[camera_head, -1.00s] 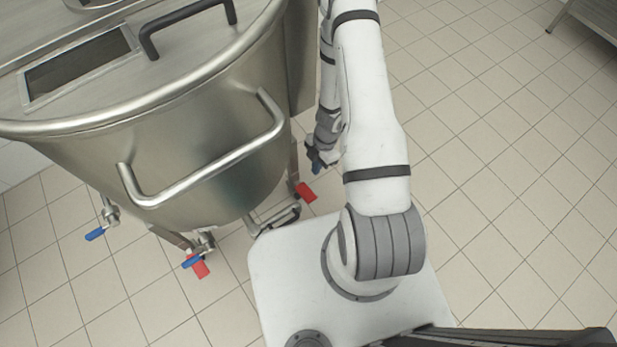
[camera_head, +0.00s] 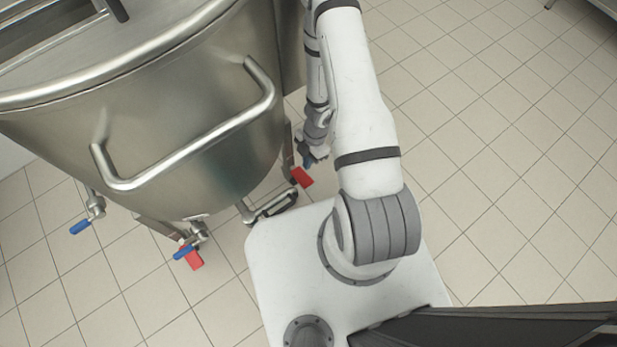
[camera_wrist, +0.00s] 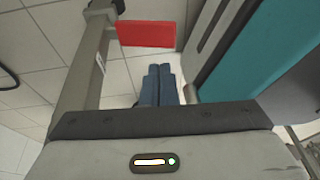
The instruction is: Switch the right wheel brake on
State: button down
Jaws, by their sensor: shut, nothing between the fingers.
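The right wheel brake is a small red pedal (camera_head: 302,177) low on the right leg of the steel vessel. It also shows in the wrist view as a flat red plate (camera_wrist: 146,34), just beyond the fingertips. My gripper (camera_head: 308,163) hangs low beside that leg, right above the red pedal in the picture. In the wrist view its blue-grey fingers (camera_wrist: 160,74) are together with nothing between them. Their tips appear a little below the plate's lower edge; I cannot tell whether they touch it. The wheel itself is hidden.
The large steel vessel (camera_head: 150,110) with a bar handle (camera_head: 195,155) fills the left. Tiled floor (camera_head: 500,170) on the right is clear.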

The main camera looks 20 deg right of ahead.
jog(key=b, duration=0.4)
send_over(306, 182)
jog(key=w, duration=0.1)
jog(key=f, duration=0.5)
jog(key=shift+w+d+f, duration=0.15)
jog(key=shift+d+f, duration=0.05)
jog(key=shift+d, duration=0.15)
jog(key=shift+s+d+f+b, duration=0.1)
jog(key=shift+s+f+b, duration=0.15)
jog(key=shift+f+b, duration=0.5)
